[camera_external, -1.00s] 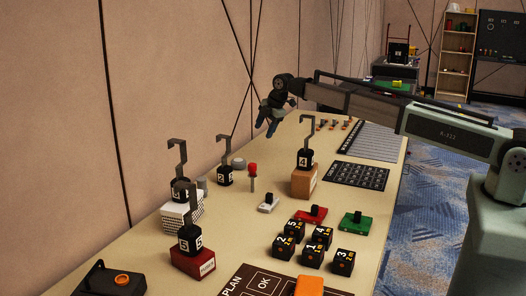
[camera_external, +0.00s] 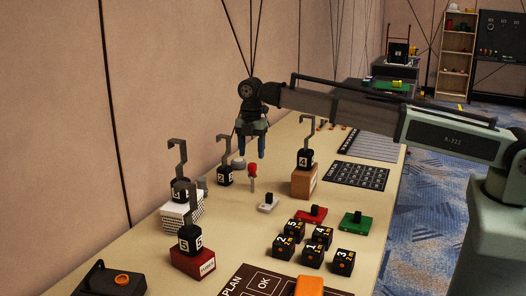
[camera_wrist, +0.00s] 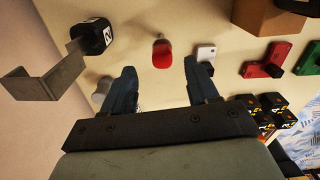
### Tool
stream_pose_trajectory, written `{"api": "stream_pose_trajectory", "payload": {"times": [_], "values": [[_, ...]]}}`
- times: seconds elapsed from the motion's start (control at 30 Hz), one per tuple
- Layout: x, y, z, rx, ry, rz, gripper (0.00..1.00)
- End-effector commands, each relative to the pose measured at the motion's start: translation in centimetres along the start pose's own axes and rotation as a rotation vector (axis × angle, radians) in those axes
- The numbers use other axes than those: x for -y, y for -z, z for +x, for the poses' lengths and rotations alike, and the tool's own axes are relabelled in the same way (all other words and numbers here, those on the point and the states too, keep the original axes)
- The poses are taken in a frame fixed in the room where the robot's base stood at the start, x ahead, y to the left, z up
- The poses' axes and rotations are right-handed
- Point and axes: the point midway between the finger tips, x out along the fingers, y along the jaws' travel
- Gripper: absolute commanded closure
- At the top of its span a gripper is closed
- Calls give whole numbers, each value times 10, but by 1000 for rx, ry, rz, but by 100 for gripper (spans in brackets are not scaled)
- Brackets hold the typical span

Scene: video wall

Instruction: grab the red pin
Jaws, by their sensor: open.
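The red pin (camera_external: 252,170) stands upright on the table, with a red rounded head on a thin stem. In the wrist view its red head (camera_wrist: 162,55) shows beyond and between the fingertips. My gripper (camera_external: 251,155) points down close to the pin, near its head in the external view. The pin is apart from both fingers, as far as I can tell.
A black hooked weight (camera_external: 225,176) stands left of the pin and shows large in the wrist view (camera_wrist: 92,38). A white switch block (camera_external: 268,204) is at its right front. A wooden block (camera_external: 304,182) bears another hooked weight. Several black numbered cubes (camera_external: 312,256) lie nearer the front.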

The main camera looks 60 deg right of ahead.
Motion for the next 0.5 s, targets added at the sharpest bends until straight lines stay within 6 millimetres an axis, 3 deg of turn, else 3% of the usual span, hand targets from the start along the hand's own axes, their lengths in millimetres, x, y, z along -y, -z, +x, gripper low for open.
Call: {"api": "stream_pose_trajectory", "payload": {"times": [0.2, 0.5], "values": [[0, 0, 32, 0, 0, 1, 41], [0, 0, 46, 0, -1, 1, 41]]}}
